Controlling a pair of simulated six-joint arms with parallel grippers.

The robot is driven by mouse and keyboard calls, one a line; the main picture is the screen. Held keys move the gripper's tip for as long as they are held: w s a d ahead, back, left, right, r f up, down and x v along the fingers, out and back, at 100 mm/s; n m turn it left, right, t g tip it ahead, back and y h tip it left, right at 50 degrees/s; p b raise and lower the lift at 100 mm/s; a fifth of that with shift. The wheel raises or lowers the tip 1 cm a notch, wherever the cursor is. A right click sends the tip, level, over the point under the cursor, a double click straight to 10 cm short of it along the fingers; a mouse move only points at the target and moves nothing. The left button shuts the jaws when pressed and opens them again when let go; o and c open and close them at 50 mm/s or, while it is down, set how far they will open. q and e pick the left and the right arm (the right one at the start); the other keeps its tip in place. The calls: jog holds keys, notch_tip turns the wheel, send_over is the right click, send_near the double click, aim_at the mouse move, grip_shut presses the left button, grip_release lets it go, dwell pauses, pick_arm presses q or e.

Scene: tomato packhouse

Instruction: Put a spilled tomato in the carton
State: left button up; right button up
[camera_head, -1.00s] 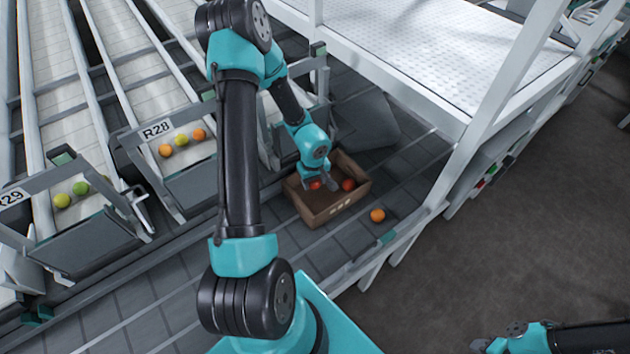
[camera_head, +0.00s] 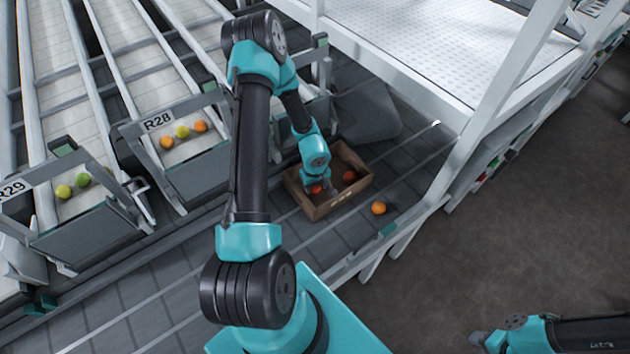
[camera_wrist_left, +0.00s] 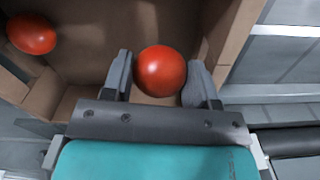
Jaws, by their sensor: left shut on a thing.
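The brown carton (camera_head: 345,206) stands open on the grey belt in the head view. My left gripper (camera_head: 316,189) reaches down inside its left part. In the left wrist view the left gripper (camera_wrist_left: 160,76) is shut on a red tomato (camera_wrist_left: 161,71), with one finger on each side. The held tomato shows partly in the head view. Another red tomato (camera_head: 349,176) lies in the carton, apart from the gripper; it also shows in the left wrist view (camera_wrist_left: 31,34). An orange tomato (camera_head: 379,208) lies outside, right of the carton. My right gripper (camera_head: 480,340) is at the bottom right; its fingers are unclear.
Chutes at the left hold several tomatoes, such as those in bin R28 (camera_head: 183,132) and bin R29 (camera_head: 74,186). A white metal platform (camera_head: 440,50) stands behind and right of the carton. The belt (camera_head: 150,290) left of the carton is clear.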

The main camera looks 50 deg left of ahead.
pick_arm(q)
jog(key=shift+f, duration=2.35)
jog(key=o, duration=0.8)
jog(key=c, duration=0.3)
jog(key=shift+c, duration=0.2)
jog(key=shift+r, duration=3.5)
jog(key=shift+f, duration=0.1)
jog(key=shift+f, duration=2.95)
